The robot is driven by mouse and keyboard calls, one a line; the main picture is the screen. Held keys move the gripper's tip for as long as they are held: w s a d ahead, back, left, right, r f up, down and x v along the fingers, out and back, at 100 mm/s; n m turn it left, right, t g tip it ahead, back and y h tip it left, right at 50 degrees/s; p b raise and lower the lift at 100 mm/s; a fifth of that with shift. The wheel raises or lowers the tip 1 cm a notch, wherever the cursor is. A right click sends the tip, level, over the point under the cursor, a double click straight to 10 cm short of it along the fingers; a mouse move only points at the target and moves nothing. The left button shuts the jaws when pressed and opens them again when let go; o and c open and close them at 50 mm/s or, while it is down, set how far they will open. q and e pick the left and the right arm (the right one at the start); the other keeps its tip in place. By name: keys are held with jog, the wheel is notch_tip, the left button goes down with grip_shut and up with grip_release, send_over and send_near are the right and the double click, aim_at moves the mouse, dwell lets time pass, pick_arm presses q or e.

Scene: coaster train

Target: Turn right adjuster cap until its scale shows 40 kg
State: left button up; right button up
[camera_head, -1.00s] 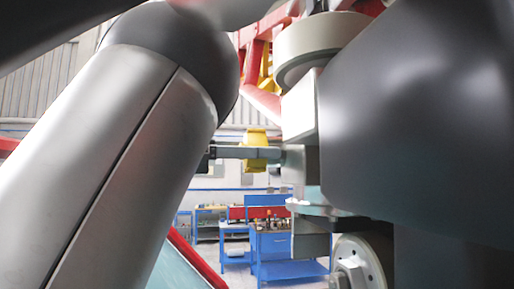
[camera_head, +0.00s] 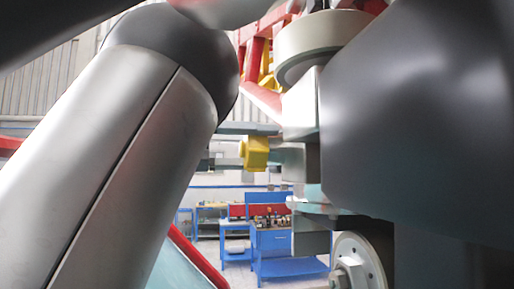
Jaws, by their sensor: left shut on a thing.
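A small yellow cap (camera_head: 256,153) shows in the middle of the head view, between the silver-grey arm link on the left and the grey metal block on the right. My left gripper (camera_head: 258,144) is at the cap, small and partly hidden behind my arm; grey bars lie above and beside the yellow part. It is shut on the cap. The scale and its numbers cannot be read from here. I cannot tell whether this is the right adjuster cap. My right gripper is not in view.
Pale wheels (camera_head: 318,46) and (camera_head: 357,264) sit at the upper and lower right, beside a large dark grey body. Red structure (camera_head: 262,98) stands behind. A blue workbench (camera_head: 272,243) stands farther back. The middle gap is narrow.

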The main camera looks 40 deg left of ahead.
pick_arm(q)
jog(key=shift+n, duration=0.6)
jog(key=o, duration=1)
jog(key=shift+a, duration=0.1)
jog(key=b+v, duration=0.3)
jog(key=v, duration=0.9)
jog(key=shift+s, duration=0.1)
